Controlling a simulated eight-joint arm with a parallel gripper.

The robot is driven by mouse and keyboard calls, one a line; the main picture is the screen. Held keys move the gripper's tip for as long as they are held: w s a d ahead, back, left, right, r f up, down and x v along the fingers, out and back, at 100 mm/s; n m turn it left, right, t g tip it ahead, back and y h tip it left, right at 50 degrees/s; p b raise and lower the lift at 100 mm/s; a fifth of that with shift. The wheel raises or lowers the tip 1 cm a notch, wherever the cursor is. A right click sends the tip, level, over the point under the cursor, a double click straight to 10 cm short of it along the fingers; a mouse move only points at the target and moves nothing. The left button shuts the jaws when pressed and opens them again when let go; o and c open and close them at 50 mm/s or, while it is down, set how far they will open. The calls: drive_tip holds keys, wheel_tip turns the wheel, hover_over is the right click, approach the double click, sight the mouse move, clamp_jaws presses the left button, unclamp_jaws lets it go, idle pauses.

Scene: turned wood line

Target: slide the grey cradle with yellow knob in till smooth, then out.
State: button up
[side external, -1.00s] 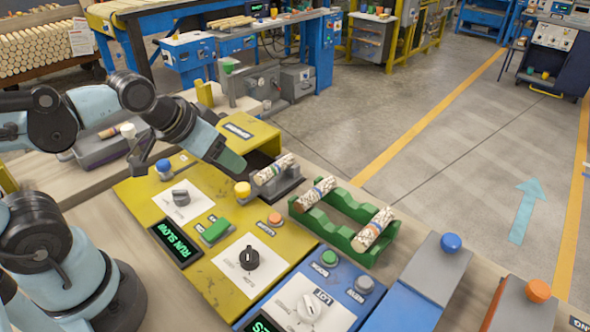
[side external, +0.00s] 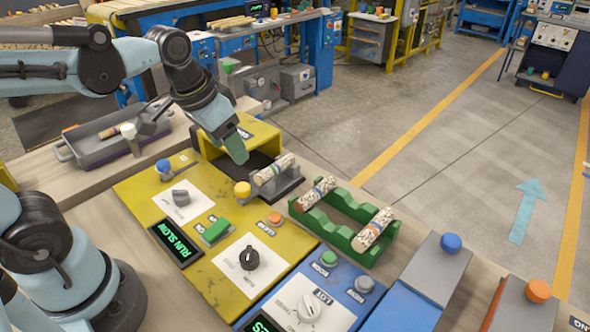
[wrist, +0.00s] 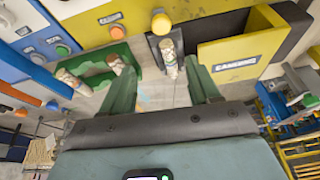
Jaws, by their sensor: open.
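The grey cradle (side external: 287,190) sits outside the yellow sanding housing (side external: 252,132), at its open mouth, with a speckled wood rod (side external: 273,169) lying on it. Its yellow knob (side external: 242,188) is at the near left end. My gripper (side external: 238,152) is above the housing's mouth, up and left of the knob, touching neither. In the wrist view, the open green fingers (wrist: 162,90) have nothing between them. The cradle (wrist: 153,42), its knob (wrist: 161,22) and the rod (wrist: 168,56) show beyond them, beside the housing (wrist: 240,60).
A green rack (side external: 345,222) with two rods stands right of the cradle. The yellow panel has a black dial (side external: 249,258), a green button (side external: 215,231) and a display reading "RUN SLOW" (side external: 176,243). A grey tray (side external: 110,135) lies at left.

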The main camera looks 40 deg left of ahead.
sight(242, 186)
drive_tip(key=shift+w+a+f+m+g, duration=0.15)
drive_tip(key=shift+w+f+g, duration=0.4)
drive_tip(key=shift+f, duration=1.35)
drive_tip(key=shift+w+a+f+m+g, duration=0.25)
drive_tip(key=shift+f+g, duration=0.55)
drive_tip(key=shift+f, duration=1.05)
drive_tip(key=shift+w+a+f+m+g, duration=0.1)
drive_tip(key=shift+w+f+g, duration=0.45)
drive_tip(key=shift+f, duration=1.35)
drive_tip(key=shift+s, duration=0.1)
clamp_jaws()
